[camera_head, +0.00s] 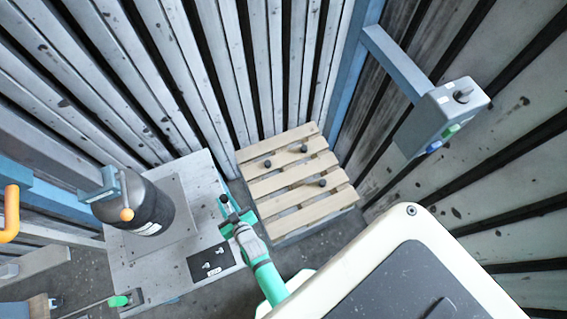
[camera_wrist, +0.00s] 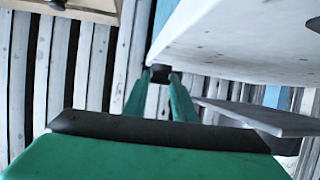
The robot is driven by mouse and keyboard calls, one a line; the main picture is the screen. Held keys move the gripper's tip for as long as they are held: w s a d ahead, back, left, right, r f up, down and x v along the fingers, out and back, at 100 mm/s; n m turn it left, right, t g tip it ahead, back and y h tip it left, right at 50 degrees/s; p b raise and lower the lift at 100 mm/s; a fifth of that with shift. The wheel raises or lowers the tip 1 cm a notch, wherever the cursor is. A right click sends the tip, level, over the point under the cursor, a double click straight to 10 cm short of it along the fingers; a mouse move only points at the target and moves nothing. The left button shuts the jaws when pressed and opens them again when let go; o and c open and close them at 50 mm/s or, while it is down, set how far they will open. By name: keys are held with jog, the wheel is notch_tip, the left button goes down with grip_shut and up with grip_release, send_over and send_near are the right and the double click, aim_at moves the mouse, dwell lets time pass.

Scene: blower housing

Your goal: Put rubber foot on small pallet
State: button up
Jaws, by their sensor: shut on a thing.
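The small pallet (camera_head: 282,184) is made of light wooden slats and stands right of the grey table. My gripper (camera_head: 230,214) is above the table's right edge, just left of the pallet. In the wrist view my gripper (camera_wrist: 160,80) has its green fingers shut on a small black rubber foot (camera_wrist: 160,73), held at the tips. The held rubber foot also shows as a dark spot in the head view (camera_head: 224,199). Other small black pieces, which look like rubber feet (camera_head: 322,183), lie on the pallet slats. The held foot's lower side is hidden.
The grey table (camera_head: 140,275) carries a dark cylinder (camera_head: 150,208) and a black mat (camera_head: 211,263) with small light parts. A control box (camera_head: 445,115) hangs on a blue arm at the upper right. Slatted walls stand close behind the pallet.

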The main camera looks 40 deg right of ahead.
jog(key=s+d+m+g+h, duration=0.1)
jog(key=s+d+m+h, duration=0.25)
jog(key=s, duration=0.55)
jog(key=s+d+m+g+h, duration=0.15)
jog(key=s+d, duration=0.35)
jog(key=s, duration=0.5)
send_over(285, 205)
jog(key=shift+t+h, duration=0.25)
jog(key=shift+h, duration=0.15)
jog(key=f, duration=0.9)
jog(key=shift+s+a+f, duration=0.15)
jog(key=shift+s+a, duration=0.05)
jog(key=shift+a, duration=0.1)
jog(key=shift+w+d+f, duration=0.25)
jog(key=shift+d+f, duration=0.15)
jog(key=shift+f, duration=1.65)
jog(key=o, duration=1)
jog(key=shift+s, duration=0.1)
